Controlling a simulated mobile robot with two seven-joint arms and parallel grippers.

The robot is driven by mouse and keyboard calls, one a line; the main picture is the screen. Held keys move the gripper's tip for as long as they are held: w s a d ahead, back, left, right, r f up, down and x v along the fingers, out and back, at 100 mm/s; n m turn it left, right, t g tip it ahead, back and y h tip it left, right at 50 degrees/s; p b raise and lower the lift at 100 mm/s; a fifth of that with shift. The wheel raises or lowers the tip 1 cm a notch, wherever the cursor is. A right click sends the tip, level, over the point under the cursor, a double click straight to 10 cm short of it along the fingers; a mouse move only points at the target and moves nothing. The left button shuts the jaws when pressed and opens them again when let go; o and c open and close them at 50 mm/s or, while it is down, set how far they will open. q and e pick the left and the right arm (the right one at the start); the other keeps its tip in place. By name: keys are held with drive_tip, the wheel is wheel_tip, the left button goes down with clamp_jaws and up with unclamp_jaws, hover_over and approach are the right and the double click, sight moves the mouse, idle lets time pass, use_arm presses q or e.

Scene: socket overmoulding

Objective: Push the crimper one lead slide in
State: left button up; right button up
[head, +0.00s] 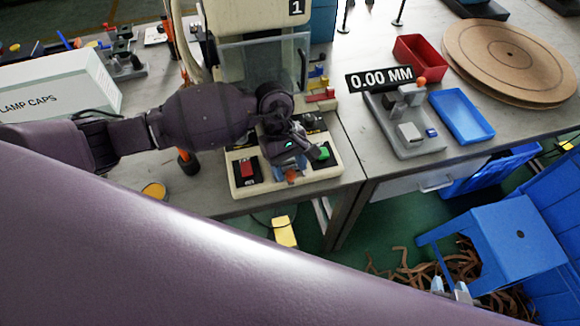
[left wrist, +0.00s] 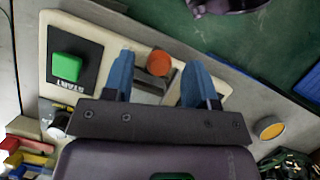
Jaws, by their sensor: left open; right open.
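The crimper (head: 222,30) marked 1 stands on the bench at the upper centre, with its cream base (head: 325,172) at the front. An orange round knob (left wrist: 159,63) on a grey metal piece, seemingly the lead slide, shows in the left wrist view; in the head view a bit of orange (head: 291,175) shows below my left gripper (head: 288,160). That gripper is open, its blue fingers (left wrist: 157,72) either side of the knob; contact cannot be told.
A green button (head: 322,152) and a red switch (head: 247,169) sit on the base. A gauge fixture (head: 405,140), blue tray (head: 461,114) and red bin (head: 419,55) are on the right bench. A blue stool (head: 510,240) stands near brown scraps.

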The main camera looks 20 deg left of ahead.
use_arm(q)
drive_tip(key=shift+s+d+f, duration=0.1)
drive_tip(key=shift+d+f, duration=0.05)
drive_tip(key=shift+f, duration=0.25)
use_arm(e)
drive_tip(key=shift+w+a+r, duration=0.15)
drive_tip(key=shift+w+r, duration=0.1)
drive_tip(key=shift+w, duration=0.25)
use_arm(q)
drive_tip(key=c, duration=0.7)
clamp_jaws()
drive_tip(key=shift+w+a+f+b, duration=0.15)
drive_tip(key=shift+w+a+b, duration=0.15)
drive_tip(key=shift+w+b, duration=0.1)
drive_tip(key=w+a+b, duration=0.2)
drive_tip(key=w, duration=0.1)
drive_tip(key=w+a+b, duration=0.1)
drive_tip(key=shift+w+f, duration=0.15)
drive_tip(key=shift+f, duration=0.05)
drive_tip(key=w+a+b, duration=0.2)
drive_tip(key=w, duration=0.1)
drive_tip(key=shift+w+a+r+b, duration=0.1)
drive_tip(key=shift+w+r+b, duration=0.05)
drive_tip(key=shift+b, duration=0.15)
drive_tip(key=shift+w+r, duration=0.1)
drive_tip(key=shift+r, duration=0.2)
use_arm(e)
wheel_tip(320, 180, down, 6)
drive_tip(key=shift+a+r, duration=0.15)
drive_tip(key=shift+r, duration=0.05)
